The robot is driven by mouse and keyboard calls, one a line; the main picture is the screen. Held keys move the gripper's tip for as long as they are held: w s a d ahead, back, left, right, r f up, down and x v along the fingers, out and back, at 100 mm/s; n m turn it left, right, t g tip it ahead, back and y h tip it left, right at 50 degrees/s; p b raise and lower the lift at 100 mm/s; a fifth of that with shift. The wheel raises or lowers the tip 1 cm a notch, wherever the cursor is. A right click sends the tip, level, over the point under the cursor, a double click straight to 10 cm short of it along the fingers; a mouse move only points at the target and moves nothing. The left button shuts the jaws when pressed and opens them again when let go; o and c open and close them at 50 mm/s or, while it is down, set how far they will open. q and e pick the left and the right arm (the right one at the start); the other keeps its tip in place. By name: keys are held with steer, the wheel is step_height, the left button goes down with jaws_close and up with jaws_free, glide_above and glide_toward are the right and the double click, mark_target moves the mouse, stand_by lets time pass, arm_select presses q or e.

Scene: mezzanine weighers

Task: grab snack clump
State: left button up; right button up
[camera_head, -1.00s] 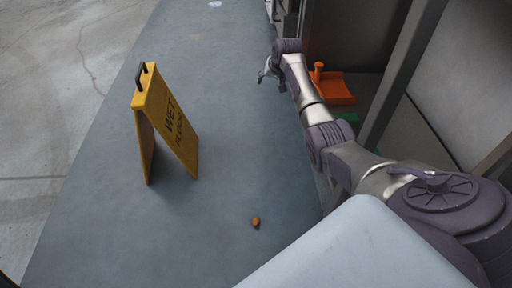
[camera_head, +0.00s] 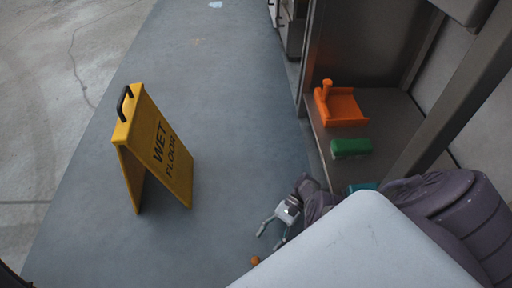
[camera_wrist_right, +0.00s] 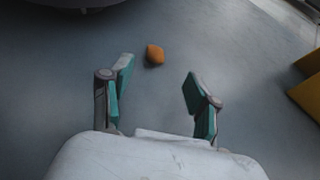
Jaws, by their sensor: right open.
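The snack clump (camera_head: 255,260) is a small orange-brown lump lying on the grey floor, low in the head view, just above the edge of my pale body. It also shows in the right wrist view (camera_wrist_right: 155,54), beyond the fingertips and between their lines, nearer the left finger. My right gripper (camera_head: 270,236) is open and empty, close to the clump on its upper right in the head view. In the right wrist view its two teal-padded fingers (camera_wrist_right: 158,72) are spread apart and do not touch the clump. My left gripper is not in view.
A yellow wet floor sign (camera_head: 158,150) stands on the floor to the left. An orange scoop-like object (camera_head: 342,108) and a green block (camera_head: 351,147) sit on a low shelf at right. The floor between sign and shelf is clear.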

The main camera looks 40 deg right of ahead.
steer(key=x, duration=0.2)
steer(key=b+x, duration=0.1)
steer(key=x, duration=0.4)
steer(key=shift+s+a, duration=0.1)
steer(key=shift+s, duration=0.3)
steer(key=shift+c, duration=0.2)
steer(key=c, duration=0.8)
steer(key=shift+c, duration=0.2)
